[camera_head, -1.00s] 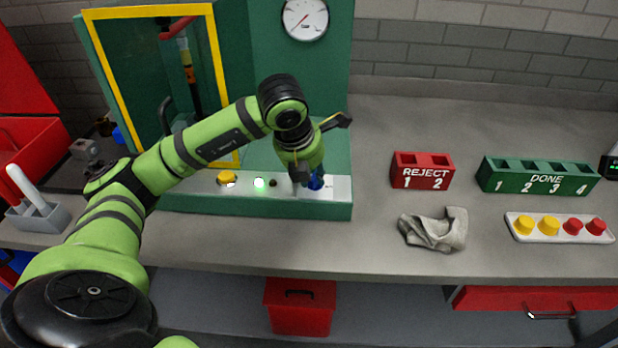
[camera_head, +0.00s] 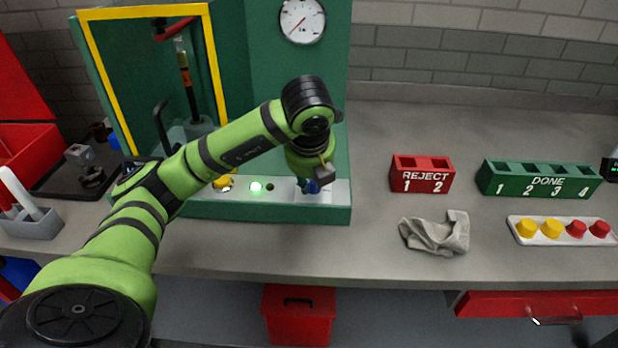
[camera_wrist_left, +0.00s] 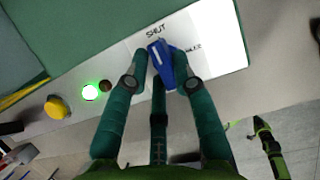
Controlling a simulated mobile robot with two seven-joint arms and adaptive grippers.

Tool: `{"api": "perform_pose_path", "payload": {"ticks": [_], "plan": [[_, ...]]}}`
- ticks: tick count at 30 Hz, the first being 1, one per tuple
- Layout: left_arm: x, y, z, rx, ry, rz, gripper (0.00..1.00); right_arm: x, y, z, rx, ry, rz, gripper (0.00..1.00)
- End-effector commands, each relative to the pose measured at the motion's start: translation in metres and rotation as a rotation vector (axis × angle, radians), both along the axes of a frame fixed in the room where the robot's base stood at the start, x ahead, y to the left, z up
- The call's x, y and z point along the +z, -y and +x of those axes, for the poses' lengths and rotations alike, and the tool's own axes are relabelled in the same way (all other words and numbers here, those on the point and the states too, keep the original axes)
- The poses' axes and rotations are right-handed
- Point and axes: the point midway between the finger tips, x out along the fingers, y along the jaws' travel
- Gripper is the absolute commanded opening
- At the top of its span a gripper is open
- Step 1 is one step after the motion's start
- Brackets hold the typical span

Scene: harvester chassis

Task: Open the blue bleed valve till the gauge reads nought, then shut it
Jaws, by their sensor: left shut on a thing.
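The blue bleed valve (camera_wrist_left: 161,52) sits on a pale panel strip, near the word SHUT printed above it in the left wrist view. A second label to its right is too small to read. My left gripper (camera_wrist_left: 165,72) has its fingers on both sides of the blue handle and is shut on it. In the head view the left gripper (camera_head: 310,187) covers most of the valve. The round white gauge (camera_head: 302,20) hangs above on the green cabinet, its needle towards the lower left; I cannot read its figures. My right gripper is not in view.
A lit green lamp (camera_head: 256,187) and a yellow button (camera_head: 223,182) sit left of the valve. A red REJECT rack (camera_head: 422,182), a green DONE rack (camera_head: 541,187), a grey cloth (camera_head: 436,232) and a white tray of caps (camera_head: 563,240) lie to the right.

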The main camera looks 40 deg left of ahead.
Motion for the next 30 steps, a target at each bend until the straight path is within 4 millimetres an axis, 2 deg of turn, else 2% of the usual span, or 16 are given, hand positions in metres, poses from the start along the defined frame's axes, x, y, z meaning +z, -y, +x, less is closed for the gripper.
{"api": "perform_pose_path", "payload": {"ticks": [1,8,9,10,11,23,30], "plan": [[0.007,-0.001,0.005,0.007,0.029,-0.004,0.0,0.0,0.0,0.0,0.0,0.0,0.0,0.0],[0.007,-0.001,0.005,0.008,0.028,-0.004,0.0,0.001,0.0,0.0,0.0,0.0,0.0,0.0],[0.007,-0.001,0.005,0.008,0.028,-0.004,0.3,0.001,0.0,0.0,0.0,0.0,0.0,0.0],[0.007,-0.001,0.005,0.008,0.028,-0.004,0.42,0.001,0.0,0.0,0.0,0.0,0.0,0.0],[0.007,-0.001,0.005,0.008,0.028,-0.004,0.46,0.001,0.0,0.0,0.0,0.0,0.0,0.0],[0.008,0.0,0.001,0.003,0.014,0.0,0.46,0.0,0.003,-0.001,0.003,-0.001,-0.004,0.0],[0.038,0.006,-0.008,0.002,0.02,0.002,0.46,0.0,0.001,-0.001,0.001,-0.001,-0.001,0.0]]}}
